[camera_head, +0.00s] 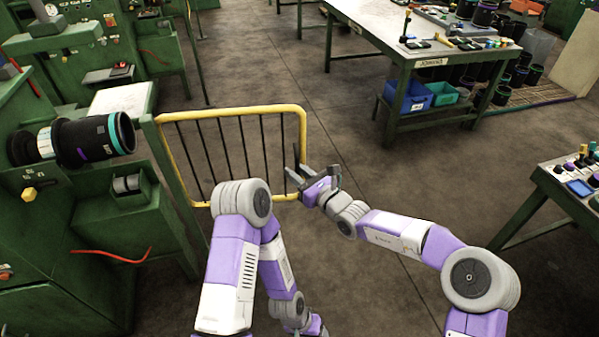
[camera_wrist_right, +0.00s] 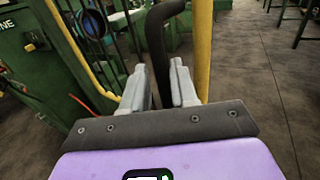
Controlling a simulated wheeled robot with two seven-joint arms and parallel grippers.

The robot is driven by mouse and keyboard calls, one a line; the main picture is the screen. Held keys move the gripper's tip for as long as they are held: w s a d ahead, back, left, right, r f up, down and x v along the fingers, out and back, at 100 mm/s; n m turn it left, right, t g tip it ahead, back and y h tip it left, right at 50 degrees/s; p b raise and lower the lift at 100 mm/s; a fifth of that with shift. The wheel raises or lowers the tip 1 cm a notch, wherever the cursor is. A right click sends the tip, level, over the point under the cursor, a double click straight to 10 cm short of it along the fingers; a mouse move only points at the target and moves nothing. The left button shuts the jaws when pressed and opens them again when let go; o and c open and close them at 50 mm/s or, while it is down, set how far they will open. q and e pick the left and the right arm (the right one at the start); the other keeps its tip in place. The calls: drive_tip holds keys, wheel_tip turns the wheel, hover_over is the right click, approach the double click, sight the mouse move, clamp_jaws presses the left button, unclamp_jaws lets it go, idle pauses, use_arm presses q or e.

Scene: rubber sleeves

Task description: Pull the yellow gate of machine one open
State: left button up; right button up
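The yellow gate (camera_head: 230,112) has a yellow tube frame and dark upright bars, and stands beside the green machine at the left. Its yellow post (camera_wrist_right: 203,45) rises just right of the fingers in the right wrist view. My right gripper (camera_head: 303,181) is at the gate's right edge. In the right wrist view its grey fingers (camera_wrist_right: 161,90) sit close on both sides of a black curved handle (camera_wrist_right: 160,45), seemingly shut on it. My left arm folds down in front of the gate; its fingers are out of sight.
The green machine (camera_head: 75,195) with a dark cylinder (camera_head: 95,138) fills the left side. A workbench (camera_head: 375,22) with bins stands at the back right, and another green table (camera_head: 560,190) at the right edge. The floor between gate and tables is clear.

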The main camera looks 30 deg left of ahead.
drive_tip(key=shift+o, duration=0.7)
drive_tip(key=shift+s+a, duration=0.2)
drive_tip(key=shift+w+d, duration=0.1)
drive_tip(key=shift+d, duration=0.05)
drive_tip(key=shift+d, duration=0.25)
drive_tip(key=p+v, duration=0.1)
drive_tip(key=v, duration=0.6)
